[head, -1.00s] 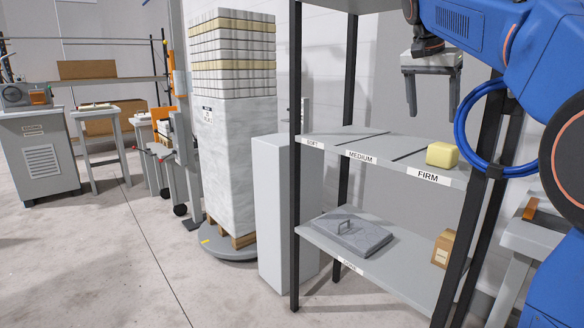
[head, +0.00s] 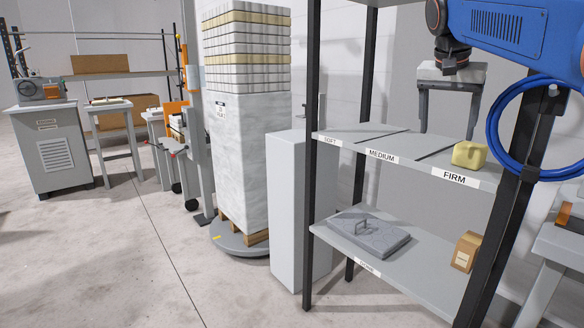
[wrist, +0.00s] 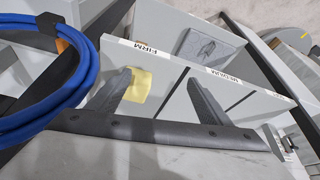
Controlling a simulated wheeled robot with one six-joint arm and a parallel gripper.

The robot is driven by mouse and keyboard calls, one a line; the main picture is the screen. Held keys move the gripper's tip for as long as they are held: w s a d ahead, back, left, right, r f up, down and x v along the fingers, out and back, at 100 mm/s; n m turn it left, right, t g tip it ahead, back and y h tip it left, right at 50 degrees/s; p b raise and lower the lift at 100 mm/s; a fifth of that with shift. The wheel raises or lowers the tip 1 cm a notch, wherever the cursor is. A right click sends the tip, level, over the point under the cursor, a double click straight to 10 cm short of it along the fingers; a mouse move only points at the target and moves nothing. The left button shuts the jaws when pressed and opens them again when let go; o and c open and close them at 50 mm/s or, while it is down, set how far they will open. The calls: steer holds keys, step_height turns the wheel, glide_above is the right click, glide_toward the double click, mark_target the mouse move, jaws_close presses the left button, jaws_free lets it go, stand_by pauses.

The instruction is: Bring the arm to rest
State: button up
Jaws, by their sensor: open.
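My gripper (head: 448,112) hangs from my blue arm above the shelf, fingers pointing down and spread apart, with nothing between them. It is over the back of the upper shelf board (head: 350,139), around the border of the MEDIUM and FIRM sections. A yellow block (head: 468,155) sits on the FIRM section, to the right of the fingers and apart from them in the head view. In the wrist view the gripper (wrist: 165,82) is open, and the yellow block (wrist: 139,86) shows partly hidden behind one finger.
A dark shelf post (head: 515,180) stands close to my arm on the right. The lower shelf holds a grey slab with a handle (head: 368,234) and a small brown box (head: 466,252). A wrapped stack (head: 240,150) stands left of the shelf. Open floor (head: 110,260) lies at the left.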

steer(key=s+a+f+n+y, duration=0.1)
steer(key=s+a+f+n, duration=0.2)
steer(key=s+f, duration=1.1)
steer(key=s+a+f+n+t+y, duration=0.1)
steer(key=s+a+f+n, duration=0.3)
steer(key=s+f, duration=1)
step_height(320, 180, down, 6)
steer(key=shift+s+a+f+n+y, duration=0.1)
steer(key=shift+s+a+n+y, duration=0.15)
steer(key=shift+s+n+y, duration=0.25)
